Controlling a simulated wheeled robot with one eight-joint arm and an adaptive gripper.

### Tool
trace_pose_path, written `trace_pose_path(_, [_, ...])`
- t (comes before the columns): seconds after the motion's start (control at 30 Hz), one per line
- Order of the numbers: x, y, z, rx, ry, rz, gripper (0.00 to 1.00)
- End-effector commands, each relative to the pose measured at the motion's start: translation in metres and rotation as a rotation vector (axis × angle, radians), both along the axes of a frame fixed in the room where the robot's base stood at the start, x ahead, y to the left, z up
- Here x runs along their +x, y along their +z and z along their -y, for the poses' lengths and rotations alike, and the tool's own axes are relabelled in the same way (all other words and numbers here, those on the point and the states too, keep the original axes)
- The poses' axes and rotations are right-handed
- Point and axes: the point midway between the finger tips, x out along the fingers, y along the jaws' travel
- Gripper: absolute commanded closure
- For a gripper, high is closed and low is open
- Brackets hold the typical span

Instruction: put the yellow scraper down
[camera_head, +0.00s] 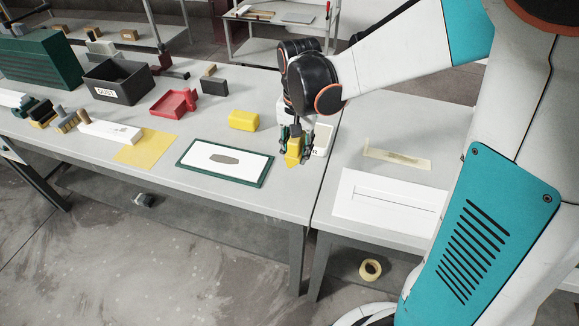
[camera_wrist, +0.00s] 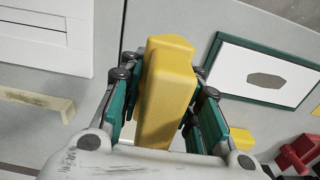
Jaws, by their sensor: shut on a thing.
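My gripper (camera_head: 294,141) is shut on the yellow scraper (camera_head: 293,153), over the right end of the left table. In the wrist view the scraper (camera_wrist: 167,95) fills the middle, between the two green-padded fingers of my gripper (camera_wrist: 165,110). Its far end points out past the fingertips. In the head view much of it is hidden by the fingers, and I cannot tell whether it touches the table.
A green-rimmed board (camera_head: 227,161) with a grey patch lies left of my gripper. A yellow block (camera_head: 243,120) stands behind it. A white labelled item (camera_head: 322,140) is close on the right. A red dustpan-like piece (camera_head: 174,102) and dark "DUST" box (camera_head: 117,82) are farther left.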

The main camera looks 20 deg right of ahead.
Motion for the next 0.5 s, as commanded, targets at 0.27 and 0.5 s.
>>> trace_pose_path(0.27, [0.000,-0.063,0.000,0.000,0.001,0.000,1.00])
trace_pose_path(0.5, [0.000,-0.078,0.000,0.000,0.001,0.000,1.00])
